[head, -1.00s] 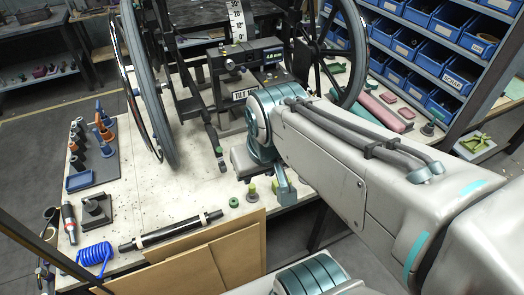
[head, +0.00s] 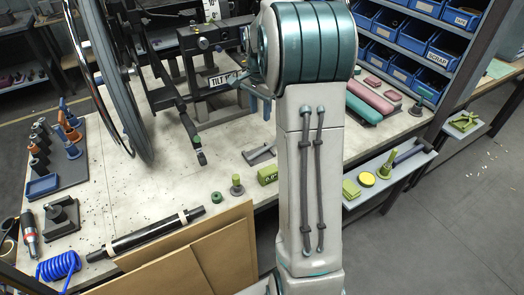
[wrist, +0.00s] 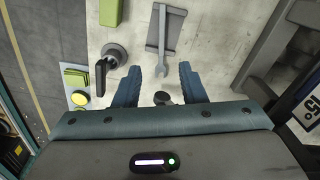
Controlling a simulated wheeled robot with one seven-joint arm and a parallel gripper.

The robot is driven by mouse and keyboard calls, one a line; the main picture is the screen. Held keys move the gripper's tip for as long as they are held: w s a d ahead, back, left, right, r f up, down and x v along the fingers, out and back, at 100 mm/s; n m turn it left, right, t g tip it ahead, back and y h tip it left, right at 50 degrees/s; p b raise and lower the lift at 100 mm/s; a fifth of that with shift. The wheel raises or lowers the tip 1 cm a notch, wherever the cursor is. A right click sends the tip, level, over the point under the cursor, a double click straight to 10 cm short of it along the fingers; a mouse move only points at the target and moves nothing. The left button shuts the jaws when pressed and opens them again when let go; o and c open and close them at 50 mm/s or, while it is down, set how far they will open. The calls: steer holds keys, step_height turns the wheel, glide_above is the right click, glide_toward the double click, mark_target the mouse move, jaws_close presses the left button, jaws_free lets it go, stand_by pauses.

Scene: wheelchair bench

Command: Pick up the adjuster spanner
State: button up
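The adjuster spanner (wrist: 161,42) is a light grey open-ended spanner lying on a darker grey plate (wrist: 173,31) in the wrist view. Its open jaw points toward my gripper. My gripper (wrist: 162,86) is open, with its two dark blue fingers apart and the spanner ahead of them, not between them. A dark round knob (wrist: 162,98) shows between the finger bases. In the head view a small grey shape that looks like the spanner and plate (head: 259,154) lies on the bench.
A lever with a black handle (wrist: 107,64) stands left of the spanner, near a green block (wrist: 110,12). The wheelchair frame (wrist: 285,55) is close on the right. Bare bench top surrounds the spanner.

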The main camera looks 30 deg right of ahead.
step_height(320, 180, down, 4)
steer(key=w+d+r+m, duration=0.1)
steer(key=w+d, duration=0.1)
glide_above(262, 150)
steer(key=f, duration=0.7)
steer(key=shift+w+d+f, duration=0.15)
steer(key=shift+d+f, duration=0.1)
steer(key=shift+d, duration=0.15)
steer(key=shift+a+f+p, duration=0.2)
steer(key=shift+f, duration=1.35)
steer(key=shift+a+f+p, duration=0.2)
steer(key=shift+f, duration=1.3)
jaws_close()
